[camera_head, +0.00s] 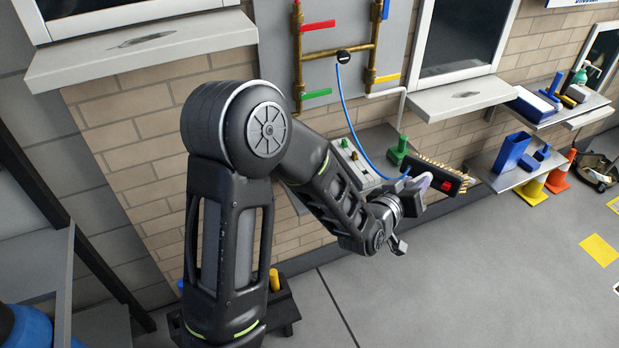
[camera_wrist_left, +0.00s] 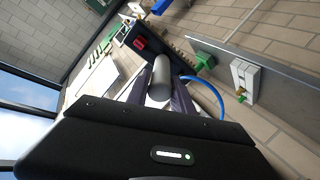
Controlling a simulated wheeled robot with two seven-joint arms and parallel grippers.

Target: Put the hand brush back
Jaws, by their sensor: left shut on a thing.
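The hand brush (camera_head: 443,180) has a dark head with a red patch and a row of tan bristles along its upper side. My left gripper (camera_head: 424,184) is shut on the brush and holds it in the air before the brick wall. In the left wrist view the dark head with its red patch (camera_wrist_left: 140,43) lies beyond the fingers. A grey cylinder, which looks like the handle, sits between the two fingers (camera_wrist_left: 160,88). Part of the handle is hidden by the fingers. My right gripper is not in view.
At right, a lower shelf (camera_head: 515,178) holds blue containers, and an upper shelf holds more items. Orange and yellow cones stand below. The grey floor in front is mostly clear.

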